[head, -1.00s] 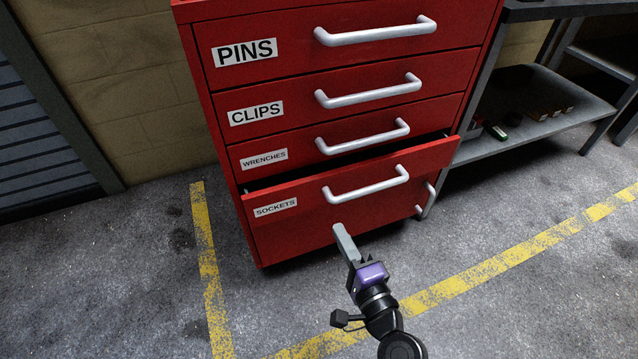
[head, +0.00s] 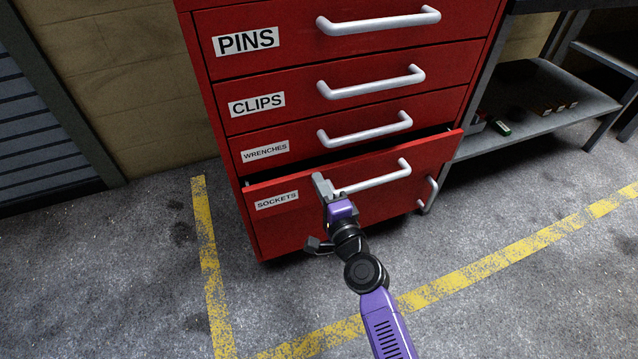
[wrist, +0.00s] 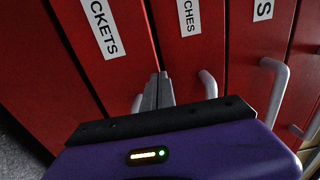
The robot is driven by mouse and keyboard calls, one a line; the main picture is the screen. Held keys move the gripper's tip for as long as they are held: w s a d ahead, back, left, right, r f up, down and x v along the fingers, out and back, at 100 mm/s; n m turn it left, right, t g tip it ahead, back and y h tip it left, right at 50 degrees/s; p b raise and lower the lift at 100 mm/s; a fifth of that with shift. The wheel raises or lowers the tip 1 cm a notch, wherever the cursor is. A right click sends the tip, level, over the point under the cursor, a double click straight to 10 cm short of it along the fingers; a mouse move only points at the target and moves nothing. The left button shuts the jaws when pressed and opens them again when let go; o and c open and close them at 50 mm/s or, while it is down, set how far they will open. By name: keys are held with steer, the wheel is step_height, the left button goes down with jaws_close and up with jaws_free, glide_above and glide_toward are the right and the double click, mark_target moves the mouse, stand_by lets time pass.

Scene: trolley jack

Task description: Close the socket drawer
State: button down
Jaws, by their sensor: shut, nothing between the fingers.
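The socket drawer (head: 275,218) is the red drawer labelled SOCKETS, below the WRENCHES drawer in the red cabinet. It stands partly open, with a dark gap along its top edge. Its silver handle (head: 378,180) is partly hidden at the left end by my gripper (head: 322,184). My gripper is shut and empty, in front of the drawer face near the handle's left end. I cannot tell whether it touches the drawer. In the wrist view my shut fingers (wrist: 159,90) point toward the drawer front (wrist: 75,45), and part of the handle (wrist: 136,103) shows beside them.
The drawers labelled PINS (head: 300,45), CLIPS (head: 300,95) and WRENCHES (head: 305,140) above look shut. A grey metal shelf unit (head: 545,125) stands at the right of the cabinet. Yellow lines (head: 470,270) mark the open floor in front.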

steer(key=shift+w+a, duration=0.1)
steer(key=shift+w, duration=0.15)
steer(key=b+x, duration=0.1)
steer(key=x, duration=0.1)
steer(key=shift+w+a, duration=0.1)
steer(key=shift+w, duration=0.25)
steer(key=shift+s, duration=0.1)
